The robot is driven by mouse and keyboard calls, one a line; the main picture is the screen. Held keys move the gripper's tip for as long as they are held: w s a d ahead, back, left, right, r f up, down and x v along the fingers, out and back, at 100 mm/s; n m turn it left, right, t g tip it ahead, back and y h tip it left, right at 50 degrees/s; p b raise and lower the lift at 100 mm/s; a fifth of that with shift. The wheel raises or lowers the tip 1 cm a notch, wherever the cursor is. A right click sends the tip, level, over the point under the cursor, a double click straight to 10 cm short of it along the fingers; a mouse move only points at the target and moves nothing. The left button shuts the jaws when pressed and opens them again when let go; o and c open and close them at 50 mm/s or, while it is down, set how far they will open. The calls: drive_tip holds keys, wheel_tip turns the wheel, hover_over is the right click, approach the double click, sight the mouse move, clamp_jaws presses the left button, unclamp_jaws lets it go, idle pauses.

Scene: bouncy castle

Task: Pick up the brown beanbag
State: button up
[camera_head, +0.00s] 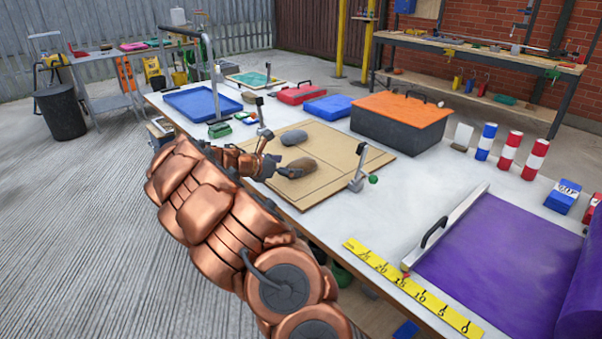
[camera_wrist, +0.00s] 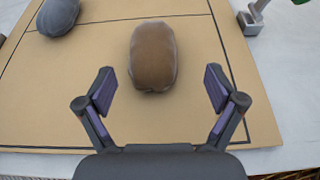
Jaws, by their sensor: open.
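The brown beanbag (camera_wrist: 153,55) lies on a tan board (camera_wrist: 190,120) with dark lines, ahead of my gripper and roughly between the lines of its fingers in the wrist view. My gripper (camera_wrist: 160,88) is open and empty, its two fingers spread wider than the beanbag. In the head view the brown beanbag (camera_head: 301,167) sits right at the end of my gripper (camera_head: 277,166), whose near finger partly overlaps it. I cannot tell from this view whether they touch.
A grey beanbag (camera_head: 293,138) lies behind on the same board, at upper left in the wrist view. A small grey stand (camera_head: 357,172) is at the board's right edge. An orange-topped box (camera_head: 402,118) stands behind. A blue tray (camera_head: 202,103) lies to the left.

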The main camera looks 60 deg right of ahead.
sight(305, 163)
drive_tip(key=shift+d+f, duration=0.25)
drive_tip(key=shift+f, duration=0.1)
drive_tip(key=shift+x, duration=1.05)
drive_tip(key=shift+w+d+r+x, duration=0.1)
drive_tip(key=shift+r+x, duration=0.05)
drive_tip(key=shift+x, duration=0.75)
drive_tip(key=shift+w+d+r+x, duration=0.1)
drive_tip(key=shift+w+r+x, duration=0.05)
drive_tip(key=shift+x, duration=0.8)
drive_tip(key=shift+w+d+r+x, duration=0.1)
drive_tip(key=shift+r+x, duration=0.05)
drive_tip(key=shift+x, duration=0.75)
drive_tip(key=shift+r, duration=0.1)
clamp_jaws()
